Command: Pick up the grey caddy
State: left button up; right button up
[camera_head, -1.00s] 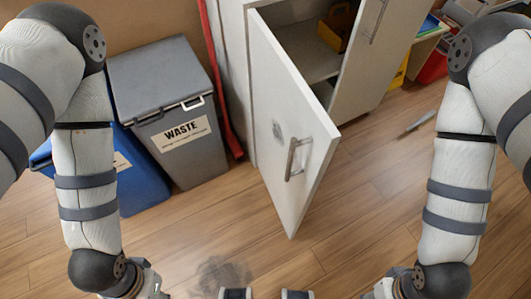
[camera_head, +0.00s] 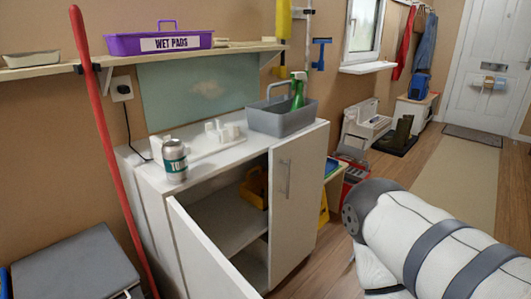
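The grey caddy (camera_head: 280,123) stands upright on the right part of the white cabinet's top. It is an open tray with a raised handle, and a green spray bottle (camera_head: 298,90) stands in it. The rest of its contents is hidden by its walls. My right arm comes in at the lower right, well to the right of and nearer than the caddy, but its gripper is out of frame. My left arm and gripper are not in view. Nothing is touching the caddy.
A shelf above holds a purple box (camera_head: 158,41). A red pole (camera_head: 110,150) leans at left. Floor at right is partly clear.

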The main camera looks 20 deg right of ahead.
aim_at(273, 117)
jog(key=l, duration=0.75)
jog(key=i+l, duration=0.15)
jog(key=l, duration=0.2)
jog(key=i+l, duration=0.15)
jog(key=l, duration=0.2)
jog(key=i+l, duration=0.15)
jog(key=l, duration=0.2)
jog(key=i+l+z, duration=0.1)
jog(key=l, duration=0.25)
jog(key=i, duration=0.05)
